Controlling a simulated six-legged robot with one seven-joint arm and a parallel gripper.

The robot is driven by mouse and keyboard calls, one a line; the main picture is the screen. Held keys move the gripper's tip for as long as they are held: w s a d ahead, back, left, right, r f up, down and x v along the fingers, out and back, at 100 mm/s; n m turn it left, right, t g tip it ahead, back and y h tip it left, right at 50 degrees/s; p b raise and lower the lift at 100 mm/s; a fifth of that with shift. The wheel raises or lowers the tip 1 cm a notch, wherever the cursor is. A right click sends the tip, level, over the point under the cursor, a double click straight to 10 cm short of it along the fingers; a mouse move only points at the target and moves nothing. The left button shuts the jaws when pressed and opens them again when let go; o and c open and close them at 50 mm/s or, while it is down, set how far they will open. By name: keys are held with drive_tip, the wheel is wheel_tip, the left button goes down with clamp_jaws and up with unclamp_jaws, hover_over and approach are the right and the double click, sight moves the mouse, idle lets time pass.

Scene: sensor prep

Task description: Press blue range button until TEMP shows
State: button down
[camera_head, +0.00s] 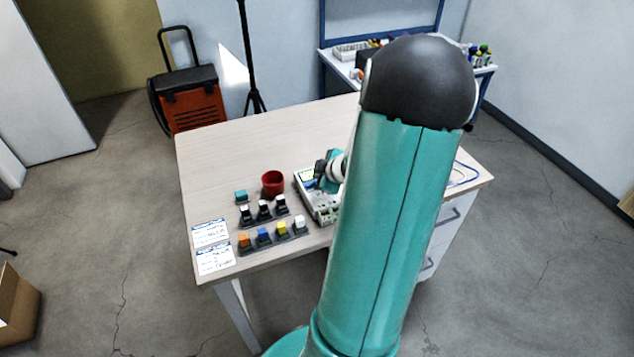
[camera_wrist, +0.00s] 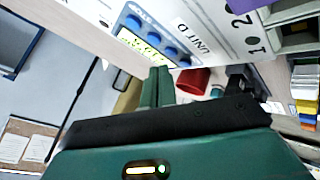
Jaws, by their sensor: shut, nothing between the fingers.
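The white instrument, labelled UNIT D (camera_wrist: 200,35), fills the top of the wrist view. It carries a row of several blue buttons (camera_wrist: 151,39) beside a small lit yellow-green display (camera_wrist: 140,45). The text on the display is too small and tilted to read. In the head view the instrument (camera_head: 308,195) lies on the table, partly hidden by my arm. My gripper (camera_wrist: 158,73) is shut and empty, its teal fingers together. Its tips are close to the button and display side of the instrument; I cannot tell whether they touch it. In the head view my gripper (camera_head: 324,177) is over the instrument.
A red cup (camera_head: 272,183) stands left of the instrument. Small black-and-white parts (camera_head: 264,211) and a row of coloured pieces (camera_head: 263,236) sit nearer the front. Two written cards (camera_head: 212,248) lie at the left edge. The table's back left (camera_head: 230,145) is bare.

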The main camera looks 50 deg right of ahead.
drive_tip(key=shift+r, duration=2.5)
drive_tip(key=shift+w, duration=0.1)
drive_tip(key=w+a+r+m+g+h, duration=0.1)
drive_tip(key=w+a+r+m+h, duration=0.15)
drive_tip(key=a+r, duration=0.4)
drive_tip(key=w+a+r+m+h, duration=0.1)
drive_tip(key=w+a+r+h, duration=0.15)
drive_tip(key=a+r, duration=0.45)
drive_tip(key=s+a+r+m+g+y, duration=0.1)
drive_tip(key=s+a+y, duration=0.3)
drive_tip(key=a, duration=1)
drive_tip(key=s+a+r+g+y, duration=0.1)
drive_tip(key=s+a+y, duration=0.3)
drive_tip(key=a, duration=0.9)
drive_tip(key=s+r, duration=0.1)
drive_tip(key=s, duration=0.2)
drive_tip(key=shift+s+a+m, duration=0.35)
drive_tip(key=shift+d+r, duration=0.1)
drive_tip(key=shift+d, duration=0.1)
